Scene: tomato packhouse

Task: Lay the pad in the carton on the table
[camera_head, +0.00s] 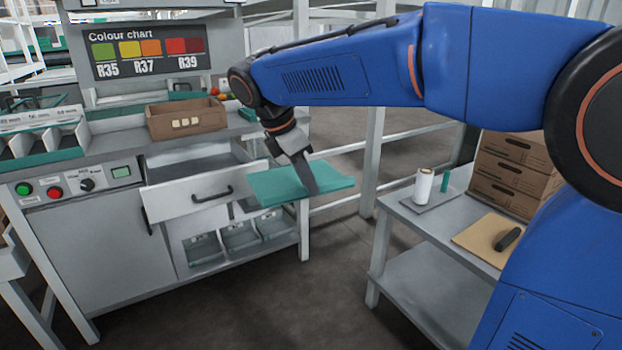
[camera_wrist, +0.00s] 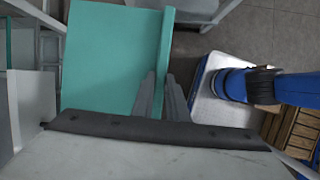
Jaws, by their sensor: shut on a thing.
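The teal pad (camera_head: 285,186) is in my gripper (camera_head: 312,188), which is shut on it. The pad is roughly level in the air in front of the grading table's right end. In the wrist view the pad (camera_wrist: 108,60) fills the upper left, with my gripper's fingers (camera_wrist: 161,97) at its right edge. The open brown carton (camera_head: 187,127) stands on the table (camera_head: 125,142), left of and behind the pad. A small pale label shows on its front. Its inside floor is hidden from this angle.
An open drawer (camera_head: 190,197) juts out below the carton. Small bins (camera_head: 203,250) sit on a shelf beneath. Divided trays (camera_head: 42,140) stand left on the table. A side table (camera_head: 428,219) at right holds stacked closed cartons (camera_head: 510,180) and a white roll (camera_head: 423,186).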

